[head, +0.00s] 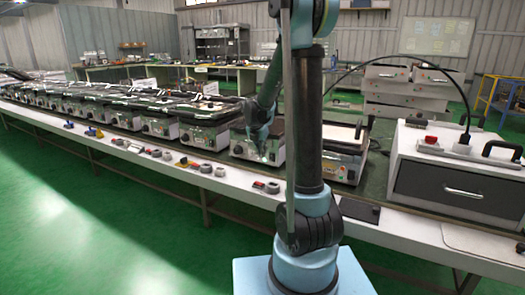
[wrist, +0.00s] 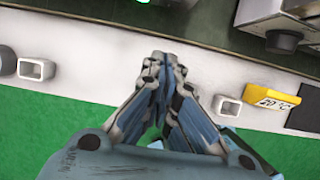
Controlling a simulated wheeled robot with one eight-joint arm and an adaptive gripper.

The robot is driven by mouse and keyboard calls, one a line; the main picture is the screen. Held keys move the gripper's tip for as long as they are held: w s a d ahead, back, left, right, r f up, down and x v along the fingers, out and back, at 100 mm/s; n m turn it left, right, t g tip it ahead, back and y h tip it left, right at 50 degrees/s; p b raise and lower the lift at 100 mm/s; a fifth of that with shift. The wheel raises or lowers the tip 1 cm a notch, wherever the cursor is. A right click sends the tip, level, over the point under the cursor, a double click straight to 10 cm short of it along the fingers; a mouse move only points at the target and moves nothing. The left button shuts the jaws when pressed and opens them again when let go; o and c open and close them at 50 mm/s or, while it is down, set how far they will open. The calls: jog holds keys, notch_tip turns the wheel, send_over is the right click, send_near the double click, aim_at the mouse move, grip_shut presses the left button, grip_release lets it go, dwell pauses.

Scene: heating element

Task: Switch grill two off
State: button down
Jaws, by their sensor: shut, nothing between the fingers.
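My gripper (head: 262,152) hangs from my arm in front of a grill (head: 240,148) on the long bench, and partly hides its front. Another grill (head: 343,168) stands to the right, partly behind my arm column. I cannot tell which of the grills is grill two. In the wrist view my gripper (wrist: 166,62) is shut and empty, above the pale front strip of the bench. The gripper is apart from the knob.
Several more grills (head: 160,125) line the bench to the left. A grey drawer unit (head: 455,180) with a cable stands at the right. A yellow 20 °C block (wrist: 270,98) and square metal pieces (wrist: 35,69) lie on the bench's front strip (wrist: 80,60). The green floor in front is clear.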

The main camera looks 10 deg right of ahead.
aim_at(272, 158)
jog(key=w+d+f, duration=0.3)
jog(key=w+f, duration=0.2)
jog(key=shift+d+f, duration=0.2)
jog(key=shift+d, duration=0.15)
jog(key=shift+w+a, duration=0.1)
jog(key=shift+a, duration=0.05)
dwell(0.4)
